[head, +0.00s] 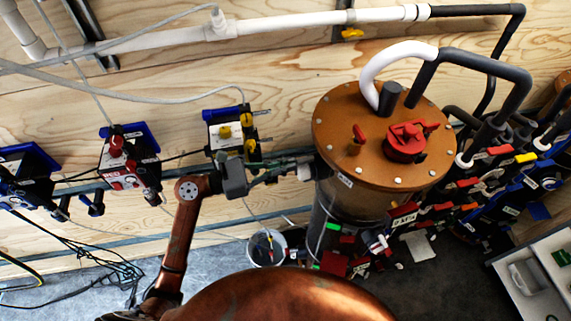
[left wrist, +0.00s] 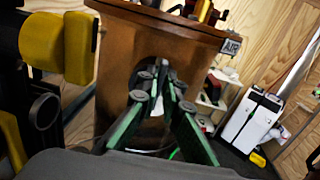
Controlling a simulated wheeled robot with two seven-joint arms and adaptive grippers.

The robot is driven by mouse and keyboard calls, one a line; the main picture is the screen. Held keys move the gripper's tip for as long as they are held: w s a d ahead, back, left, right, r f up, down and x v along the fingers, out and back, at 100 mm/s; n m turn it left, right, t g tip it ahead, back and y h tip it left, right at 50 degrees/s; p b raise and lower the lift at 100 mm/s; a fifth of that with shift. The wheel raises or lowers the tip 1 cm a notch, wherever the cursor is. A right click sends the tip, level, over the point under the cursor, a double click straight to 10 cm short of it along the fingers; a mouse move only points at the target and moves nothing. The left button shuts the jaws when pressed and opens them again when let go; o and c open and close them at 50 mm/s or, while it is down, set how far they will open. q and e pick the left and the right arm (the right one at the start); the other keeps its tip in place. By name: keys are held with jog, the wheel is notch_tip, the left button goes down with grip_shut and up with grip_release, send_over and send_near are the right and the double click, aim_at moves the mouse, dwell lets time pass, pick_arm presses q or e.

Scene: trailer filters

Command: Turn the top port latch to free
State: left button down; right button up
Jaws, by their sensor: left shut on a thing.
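A tall cylindrical tank with a bolted orange-brown lid (head: 335,125) stands right of centre in the head view. In the left wrist view its brown wall (left wrist: 118,50) fills the middle, with a small "AIR" label (left wrist: 231,46) near the rim. A pale port fitting (head: 304,169) sticks out from the tank's left side, just below the lid; I take it for the top port latch. My left gripper (head: 284,172) reaches it from the left. In the left wrist view the gripper (left wrist: 157,92) has its green-backed fingers closed around the fitting, which they mostly hide. My right gripper is out of view.
Red handles (head: 408,138) and thick hoses (head: 460,60) rise from the lid. A box with yellow knobs (head: 226,130) hangs on the wooden wall left of the tank. A white bucket (head: 266,247) stands below. Many valves (head: 490,180) crowd the right.

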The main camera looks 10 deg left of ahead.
pick_arm(q)
jog(key=shift+n, duration=0.3)
jog(key=shift+r+n+p, duration=0.1)
jog(key=shift+n+p, duration=2.4)
jog(key=shift+n, duration=0.7)
jog(key=c, duration=2.1)
grip_release()
jog(key=v, duration=1.2)
